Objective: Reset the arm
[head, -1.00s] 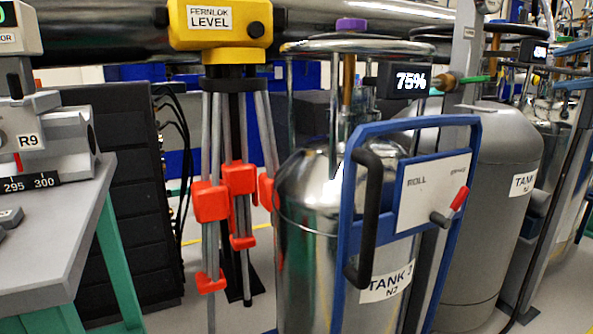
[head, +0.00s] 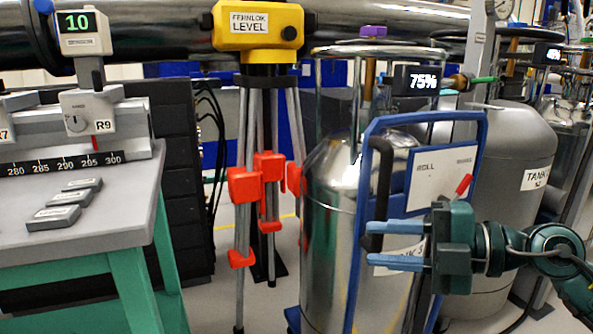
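My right gripper (head: 372,245) shows at the lower right of the head view, on my teal arm (head: 545,250) coming in from the right. Its two blue fingers point left and stand apart, with nothing held between them. It is in front of the tank labelled TANK (head: 325,240) and overlaps the lower part of the blue cart frame (head: 470,150) and its black handle (head: 381,185). I cannot tell whether it touches them. My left gripper is not in view.
A yellow level (head: 258,40) on a tripod with red clamps (head: 244,184) stands in the middle. A bench (head: 120,215) with a scale rail and small grey blocks (head: 54,217) is at left. Another grey tank (head: 500,160) stands at right. Some floor shows between bench and tripod.

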